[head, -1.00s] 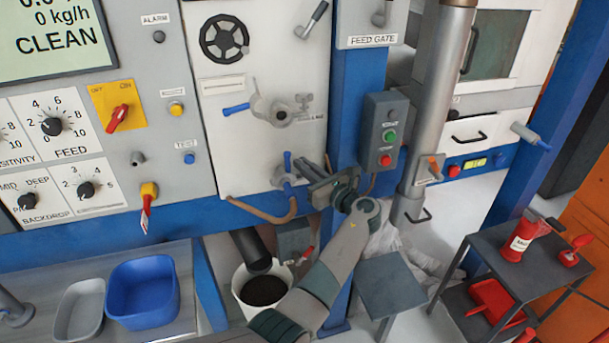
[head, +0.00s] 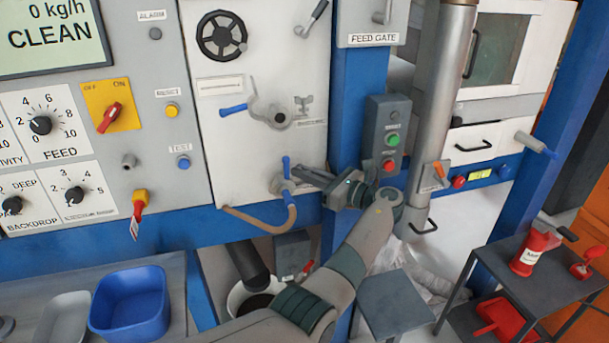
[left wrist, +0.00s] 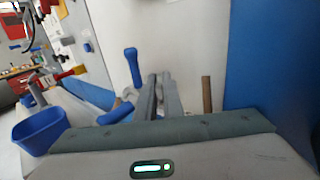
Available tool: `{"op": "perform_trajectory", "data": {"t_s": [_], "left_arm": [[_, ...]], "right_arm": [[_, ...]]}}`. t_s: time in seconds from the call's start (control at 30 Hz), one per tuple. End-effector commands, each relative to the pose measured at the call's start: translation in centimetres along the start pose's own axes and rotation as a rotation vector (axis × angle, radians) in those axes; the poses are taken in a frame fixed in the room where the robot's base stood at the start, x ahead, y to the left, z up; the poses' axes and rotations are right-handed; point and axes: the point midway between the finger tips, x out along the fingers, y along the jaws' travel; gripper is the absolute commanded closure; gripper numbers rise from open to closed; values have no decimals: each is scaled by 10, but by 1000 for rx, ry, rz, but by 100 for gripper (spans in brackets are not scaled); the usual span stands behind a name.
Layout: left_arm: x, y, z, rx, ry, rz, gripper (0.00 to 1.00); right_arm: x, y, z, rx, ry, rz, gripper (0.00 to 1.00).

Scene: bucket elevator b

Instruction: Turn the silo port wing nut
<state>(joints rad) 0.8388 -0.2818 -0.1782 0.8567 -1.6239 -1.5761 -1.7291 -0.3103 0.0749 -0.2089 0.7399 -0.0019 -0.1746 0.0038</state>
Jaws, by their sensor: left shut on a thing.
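A small silver wing nut (head: 303,103) stands on the white panel above a small label whose text I cannot read. It is beside a clamp with a blue handle (head: 233,111). My left gripper (head: 303,175) is lower on the panel, apart from this wing nut. It is beside a valve with an upright blue handle (head: 286,168). In the left wrist view, the left fingers (left wrist: 162,92) are close together on a grey part I cannot make out, just right of the blue handle (left wrist: 132,67). My right gripper is not in view.
A blue post (head: 347,110) bears a box with green and red buttons (head: 387,140). A thick silver pipe (head: 435,100) stands to the right. A blue bin (head: 128,302) sits at the lower left. A dark cart (head: 520,250) carries a red can (head: 530,255).

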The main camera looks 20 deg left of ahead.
Motion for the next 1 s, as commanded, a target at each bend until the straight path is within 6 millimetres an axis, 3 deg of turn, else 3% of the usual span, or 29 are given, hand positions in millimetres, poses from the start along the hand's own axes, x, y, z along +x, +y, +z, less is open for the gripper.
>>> {"op": "perform_trajectory", "data": {"t_s": [0.2, 0.23, 0.3, 1.0], "left_arm": [[1, 0, -1, 1, 1, 0, 100], [1, 0, -1, 1, 1, 0, 88], [1, 0, -1, 1, 1, 0, 75], [0, 1, 2, 1, 1, -31, 75]], "right_arm": [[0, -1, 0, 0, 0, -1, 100], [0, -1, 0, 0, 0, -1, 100], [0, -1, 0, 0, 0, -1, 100], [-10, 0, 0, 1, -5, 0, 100]]}}
